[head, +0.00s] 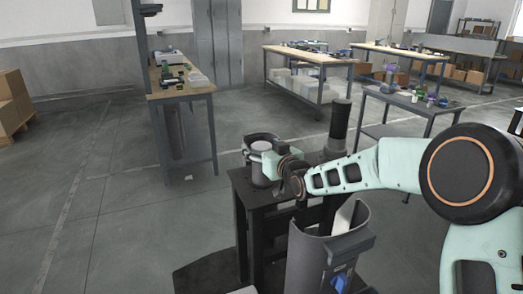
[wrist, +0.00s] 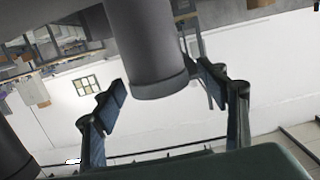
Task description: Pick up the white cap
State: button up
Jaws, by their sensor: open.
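A round white top (head: 261,146), which looks like the white cap, sits in a dark grey cylindrical holder on a black stand in the head view. My gripper (head: 268,165) is at this holder, coming from the right, and its fingers are partly hidden there. In the wrist view my gripper (wrist: 182,95) is open, with one finger on each side of a dark grey cylinder (wrist: 150,55). I cannot tell whether the fingers touch it. The white top does not show in the wrist view.
The black stand (head: 243,192) also carries a tall dark cylinder (head: 340,120) behind my arm. A grey curved container (head: 307,262) with a white piece inside is in front. Workbenches (head: 181,93) stand farther back.

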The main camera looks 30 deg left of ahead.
jog(key=shift+w+a, duration=0.15)
jog(key=shift+c, duration=0.5)
jog(key=c, duration=1)
jog(key=shift+c, duration=0.7)
jog(key=shift+r, duration=0.1)
